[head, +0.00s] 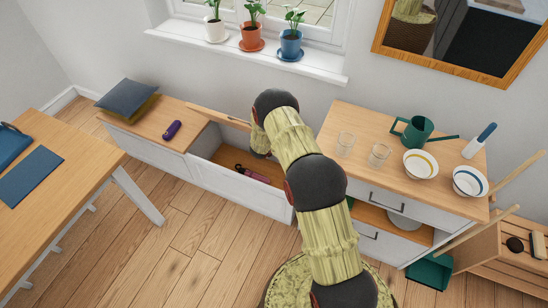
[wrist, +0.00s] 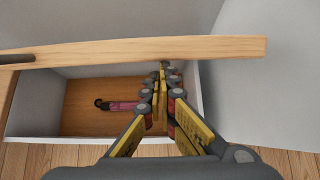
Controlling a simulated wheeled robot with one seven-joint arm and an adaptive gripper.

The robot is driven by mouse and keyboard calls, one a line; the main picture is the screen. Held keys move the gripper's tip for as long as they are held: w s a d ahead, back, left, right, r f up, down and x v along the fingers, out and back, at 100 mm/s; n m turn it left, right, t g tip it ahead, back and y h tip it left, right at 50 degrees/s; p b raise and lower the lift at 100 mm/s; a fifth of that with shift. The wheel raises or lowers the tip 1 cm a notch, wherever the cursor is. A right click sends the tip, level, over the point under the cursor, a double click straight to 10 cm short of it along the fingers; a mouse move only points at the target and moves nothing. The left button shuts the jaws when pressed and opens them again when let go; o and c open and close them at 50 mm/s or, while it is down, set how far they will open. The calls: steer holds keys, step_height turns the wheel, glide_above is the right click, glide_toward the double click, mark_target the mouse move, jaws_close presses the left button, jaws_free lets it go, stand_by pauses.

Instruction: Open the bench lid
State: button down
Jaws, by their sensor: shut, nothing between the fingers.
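The bench lid (head: 218,116) is a wooden board, raised on the bench (head: 235,187) below the window. The bench's box is uncovered at the front, and a pink and dark object (head: 252,174) lies on its floor. In the wrist view the lid (wrist: 120,50) shows as a long board seen nearly edge-on, with a dark slot at its left end. My gripper (wrist: 163,72) is shut and empty, its tips at the lid's lower edge, above the box interior. I cannot tell whether they touch the lid. In the head view my arm hides the gripper and the lid's right part.
The bench's fixed left top holds cushions (head: 127,97) and a purple object (head: 172,130). A table (head: 85,175) stands at left. A cabinet (head: 400,185) with glasses, bowls and a green watering can stands at right. Potted plants line the sill (head: 240,52). The floor before the bench is clear.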

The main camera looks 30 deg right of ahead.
steer(key=w+d+r, duration=0.1)
steer(key=d, duration=0.1)
steer(key=w+d+r, duration=0.4)
steer(key=shift+d+r, duration=0.15)
steer(key=shift+d, duration=0.2)
steer(key=shift+s+a, duration=0.1)
